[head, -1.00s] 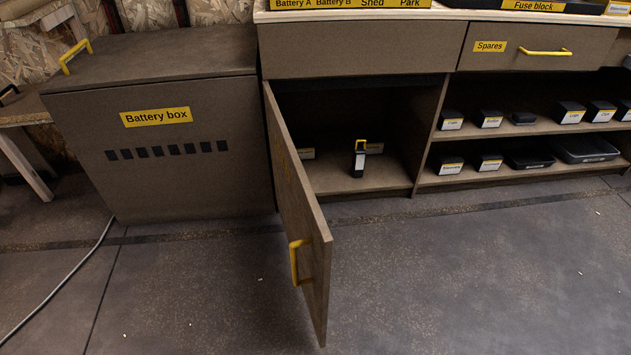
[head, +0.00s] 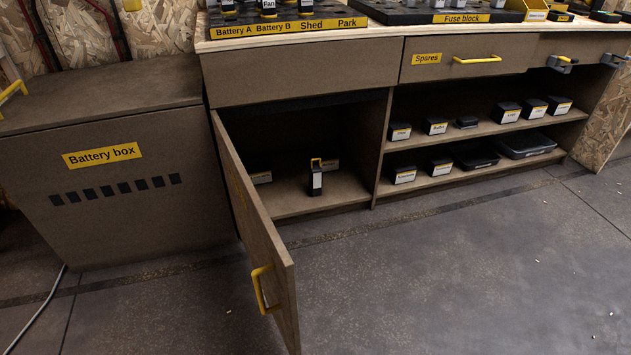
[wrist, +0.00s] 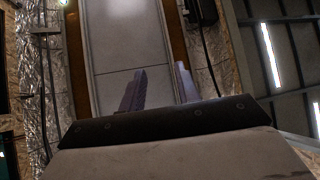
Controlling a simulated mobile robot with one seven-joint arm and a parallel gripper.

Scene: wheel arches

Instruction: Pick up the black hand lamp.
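The black hand lamp (head: 316,180) stands upright on the floor of the open cupboard (head: 290,208) in the head view. It has a yellow handle on top and a pale label on its front. My gripper (wrist: 160,90) shows only in the wrist view, with its two fingers apart and nothing between them. It points at a pale panelled surface, away from the lamp. The lamp is not in the wrist view, and my gripper is not in the head view.
The cupboard door (head: 252,225) stands open toward me, with a yellow handle (head: 264,290). The Battery box (head: 130,190) is at left. Open shelves (head: 485,130) with black boxes are at right. Two small labelled things sit behind the lamp. The floor in front is clear.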

